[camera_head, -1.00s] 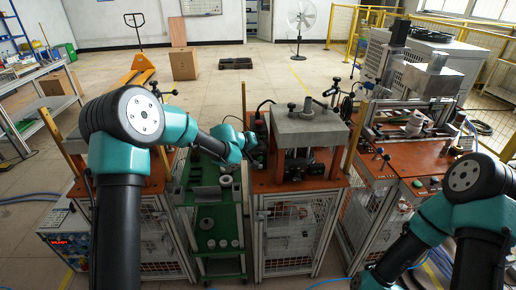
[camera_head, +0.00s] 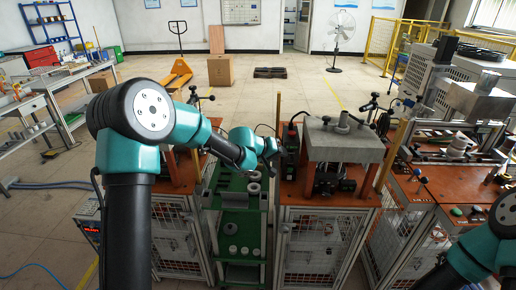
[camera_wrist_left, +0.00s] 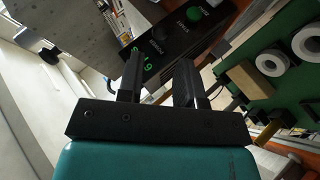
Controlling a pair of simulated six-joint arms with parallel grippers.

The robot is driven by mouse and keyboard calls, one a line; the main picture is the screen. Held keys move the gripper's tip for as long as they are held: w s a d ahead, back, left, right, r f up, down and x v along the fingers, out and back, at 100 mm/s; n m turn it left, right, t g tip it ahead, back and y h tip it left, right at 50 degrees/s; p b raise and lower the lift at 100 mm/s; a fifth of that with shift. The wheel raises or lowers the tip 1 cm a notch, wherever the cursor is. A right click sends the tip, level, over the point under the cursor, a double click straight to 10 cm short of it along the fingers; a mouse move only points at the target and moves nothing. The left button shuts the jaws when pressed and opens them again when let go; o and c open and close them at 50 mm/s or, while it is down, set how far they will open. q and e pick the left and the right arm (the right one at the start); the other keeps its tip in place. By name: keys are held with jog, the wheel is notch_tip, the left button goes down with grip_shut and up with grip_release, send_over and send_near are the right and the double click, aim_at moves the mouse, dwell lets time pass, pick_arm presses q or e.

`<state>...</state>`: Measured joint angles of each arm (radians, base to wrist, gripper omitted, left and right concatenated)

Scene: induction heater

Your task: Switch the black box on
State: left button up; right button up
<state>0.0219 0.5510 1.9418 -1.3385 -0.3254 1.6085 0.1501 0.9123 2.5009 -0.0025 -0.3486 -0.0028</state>
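The black box (camera_head: 291,139) stands on the orange table top, at the left side of the grey press. In the left wrist view the black panel (camera_wrist_left: 176,45) shows green digits, a green button (camera_wrist_left: 194,16) and white lettering, upside down. My left gripper (camera_head: 272,148) is just in front of and left of the box in the head view. In the left wrist view its two black fingers (camera_wrist_left: 157,72) are apart with nothing between them, and they overlap the near edge of the panel. Whether they touch it I cannot tell. My right gripper is out of view.
The grey press block (camera_head: 343,142) stands right beside the box. A green cart (camera_head: 236,225) with white rings is below my left gripper; the rings (camera_wrist_left: 270,62) also show in the left wrist view. A wooden post (camera_head: 277,115) rises left of the box.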

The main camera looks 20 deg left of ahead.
pick_arm(q)
jog(key=v, duration=1.1)
jog(key=shift+w, duration=0.1)
jog(key=s+d+f+g+y, duration=0.15)
jog(key=s+f, duration=0.35)
jog(key=f, duration=0.8)
jog(key=s+f+g, duration=0.2)
jog(key=s+f, duration=0.2)
jog(key=f, duration=1)
jog(key=s+f+m+g+y, duration=0.1)
jog(key=s+f+g, duration=0.1)
jog(key=s+f, duration=0.4)
jog(key=s+d+f+g, duration=0.1)
jog(key=s+f, duration=0.6)
jog(key=s, duration=0.8)
jog(key=shift+f+m+g+y, duration=0.25)
jog(key=shift+m+g+y, duration=0.15)
jog(key=shift+g, duration=0.35)
jog(key=shift+d, duration=0.15)
jog(key=shift+c, duration=0.4)
